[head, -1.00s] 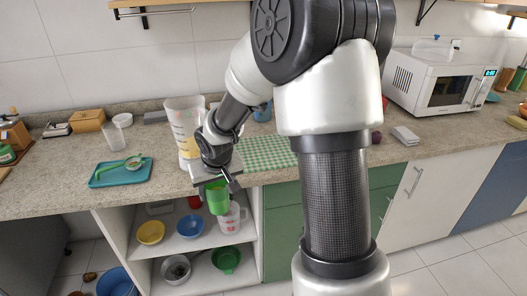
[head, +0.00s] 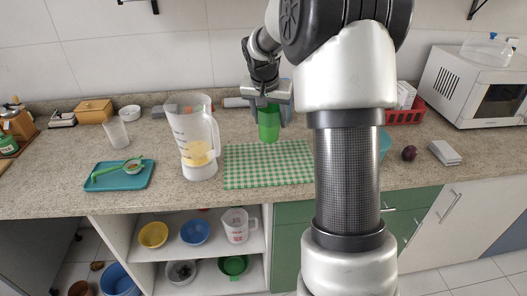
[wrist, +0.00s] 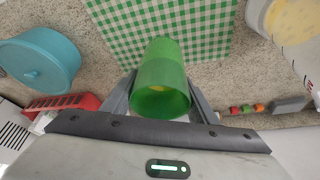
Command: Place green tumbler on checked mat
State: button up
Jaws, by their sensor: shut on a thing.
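The green tumbler (head: 268,124) is held upright in my gripper (head: 267,108), which is shut on it. In the head view it appears at the back edge of the green-and-white checked mat (head: 265,170). In the wrist view the tumbler (wrist: 161,82) is between the two fingers, with the mat (wrist: 150,18) beyond it. I cannot tell for sure whether its base touches anything, but it looks raised above the counter. The right end of the mat is hidden behind my arm in the head view.
A clear pitcher (head: 197,145) with yellow contents stands just left of the mat. A teal tray (head: 120,184) holds a green strainer. A teal pot (wrist: 38,62) and a red rack (wrist: 62,106) are near. The mat's visible surface is bare.

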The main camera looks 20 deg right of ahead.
aim_at(272, 129)
jog(key=shift+w+d+f, duration=0.15)
jog(key=shift+d+f, duration=0.05)
notch_tip(272, 129, down, 4)
jog(key=shift+r+b, duration=0.1)
jog(key=shift+b, duration=0.25)
jog(key=shift+f+b, duration=0.3)
jog(key=shift+f, duration=2.35)
jog(key=shift+f, duration=0.15)
jog(key=o, duration=1)
jog(key=shift+o, duration=0.2)
